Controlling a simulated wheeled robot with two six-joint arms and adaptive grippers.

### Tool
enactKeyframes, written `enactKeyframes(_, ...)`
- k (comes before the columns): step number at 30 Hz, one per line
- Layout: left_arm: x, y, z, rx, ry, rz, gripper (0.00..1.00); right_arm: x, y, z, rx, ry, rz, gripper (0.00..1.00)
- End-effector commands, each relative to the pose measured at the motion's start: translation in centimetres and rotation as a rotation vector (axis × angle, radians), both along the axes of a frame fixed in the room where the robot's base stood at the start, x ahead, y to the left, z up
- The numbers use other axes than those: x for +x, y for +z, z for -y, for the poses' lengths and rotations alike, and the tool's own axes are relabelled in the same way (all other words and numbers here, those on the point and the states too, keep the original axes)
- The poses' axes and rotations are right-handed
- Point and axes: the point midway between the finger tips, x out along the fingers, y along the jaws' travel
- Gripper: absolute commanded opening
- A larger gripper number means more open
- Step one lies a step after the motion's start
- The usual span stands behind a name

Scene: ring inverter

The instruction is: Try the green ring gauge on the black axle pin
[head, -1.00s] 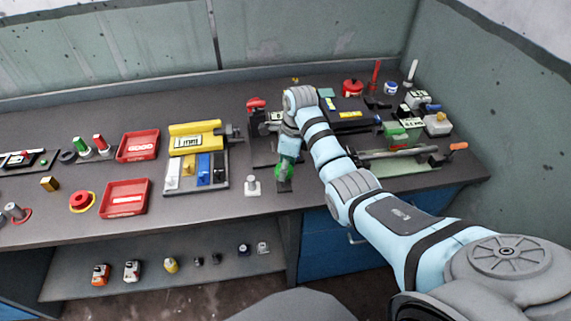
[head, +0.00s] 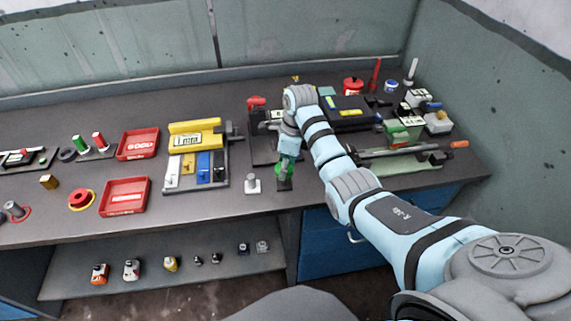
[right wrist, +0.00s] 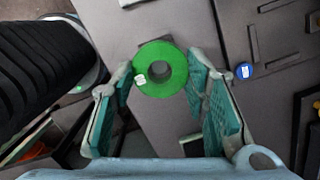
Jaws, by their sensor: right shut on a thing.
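My right gripper (head: 285,172) points down near the bench's front edge, in the middle of the head view. It is shut on the green ring gauge (right wrist: 141,82), which sits between the teal finger pads in the right wrist view with its hole facing the camera. A small black base (head: 284,186) shows directly below the gripper in the head view. The black axle pin itself is not clearly seen, and I cannot tell whether the ring is around it or above it. My left gripper is not in view.
A pale post on a base (head: 252,185) stands just left of the gripper. Further left are a tray of coloured blocks (head: 180,189), red trays (head: 124,197) and ring stands. A long rod fixture (head: 400,152) lies to the right. The bench's front edge is close.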

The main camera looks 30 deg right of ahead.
Motion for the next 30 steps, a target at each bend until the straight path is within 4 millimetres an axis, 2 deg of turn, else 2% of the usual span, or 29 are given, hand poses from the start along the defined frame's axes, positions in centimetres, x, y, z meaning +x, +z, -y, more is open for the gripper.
enactKeyframes(30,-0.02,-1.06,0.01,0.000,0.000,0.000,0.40,0.01,-1.05,0.00,0.000,0.000,0.000,0.08)
